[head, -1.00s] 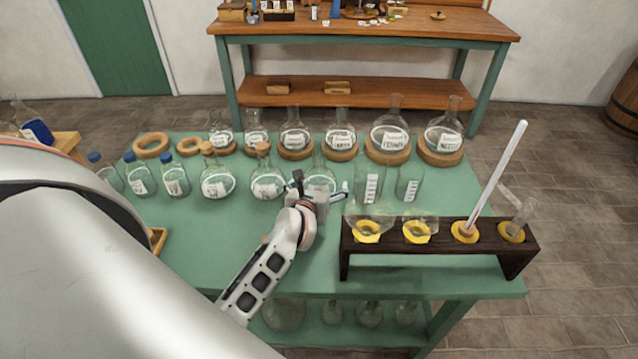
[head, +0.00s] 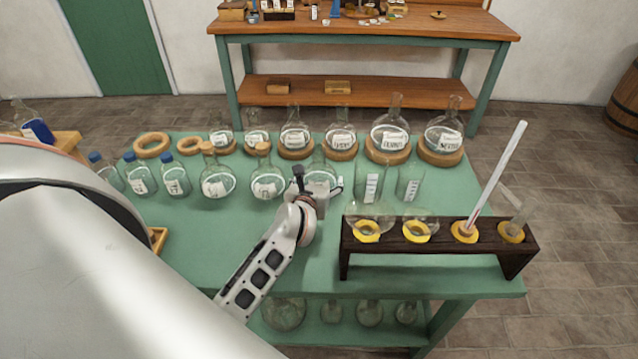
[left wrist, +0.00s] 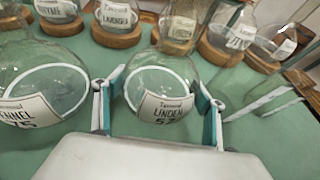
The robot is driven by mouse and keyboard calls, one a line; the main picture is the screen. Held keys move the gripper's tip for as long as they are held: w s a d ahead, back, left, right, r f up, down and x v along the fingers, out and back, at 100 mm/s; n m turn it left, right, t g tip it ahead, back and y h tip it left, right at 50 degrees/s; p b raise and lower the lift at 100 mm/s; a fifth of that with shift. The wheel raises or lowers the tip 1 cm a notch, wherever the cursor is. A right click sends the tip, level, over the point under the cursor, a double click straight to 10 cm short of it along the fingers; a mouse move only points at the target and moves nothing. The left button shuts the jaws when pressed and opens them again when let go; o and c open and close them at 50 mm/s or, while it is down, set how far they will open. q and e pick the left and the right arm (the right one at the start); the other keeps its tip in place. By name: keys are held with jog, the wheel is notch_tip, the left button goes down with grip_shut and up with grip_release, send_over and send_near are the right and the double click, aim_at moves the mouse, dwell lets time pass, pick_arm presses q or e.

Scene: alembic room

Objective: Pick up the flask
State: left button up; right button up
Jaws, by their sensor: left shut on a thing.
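A clear round flask labelled Linden (left wrist: 160,84) stands in the middle of the left wrist view. My left gripper (left wrist: 160,92) is shut on it, with one finger on each side of its round body. In the head view the same flask (head: 319,164) is partly hidden behind my left gripper (head: 319,184). It appears upright at table level; I cannot tell whether it touches the top. My right gripper is not in view.
On the green table (head: 215,240), a similar flask (head: 267,184) stands close on the left and a glass beaker (head: 371,184) on the right. Labelled flasks on wooden rings stand behind. A dark rack (head: 440,243) with glassware stands front right. The front left middle is clear.

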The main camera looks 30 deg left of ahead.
pick_arm(q)
notch_tip(320, 180, up, 19)
jog(key=p, duration=0.1)
jog(key=shift+f+p, duration=0.2)
jog(key=shift+p, duration=0.2)
dwell(0.6)
jog(key=shift+r, duration=0.1)
jog(key=shift+s, duration=0.1)
dwell(1.3)
